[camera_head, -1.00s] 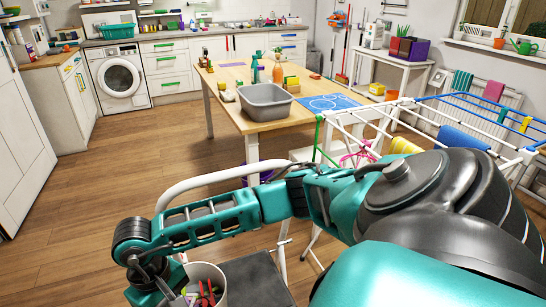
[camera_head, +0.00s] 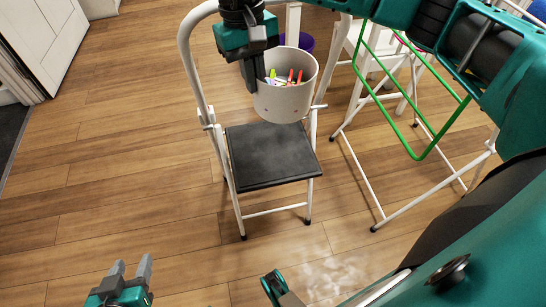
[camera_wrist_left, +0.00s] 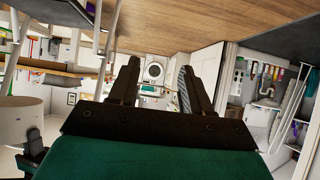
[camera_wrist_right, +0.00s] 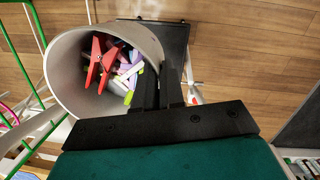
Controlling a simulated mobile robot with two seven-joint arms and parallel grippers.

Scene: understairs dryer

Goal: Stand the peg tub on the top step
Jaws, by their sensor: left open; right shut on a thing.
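The peg tub (camera_head: 284,103) is a pale grey round tub with coloured pegs in it. My right gripper (camera_head: 252,85) is shut on the left side of its wall, holding it roughly upright. The right wrist view shows the tub (camera_wrist_right: 66,75) with red and pastel pegs beside the gripper (camera_wrist_right: 168,85). The black step (camera_head: 268,158) of a white-framed folding stool lies below the tub in the head view. The tub overlaps its far edge; the height between them is hard to tell. My left gripper (camera_head: 131,268) is open and empty at bottom left.
The stool's white hoop rail (camera_head: 187,60) rises at left, close to my right gripper. A white drying rack with a green frame part (camera_head: 442,135) stands at right. A purple tub (camera_head: 300,41) is behind the stool. Wooden floor (camera_head: 120,160) at left is clear.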

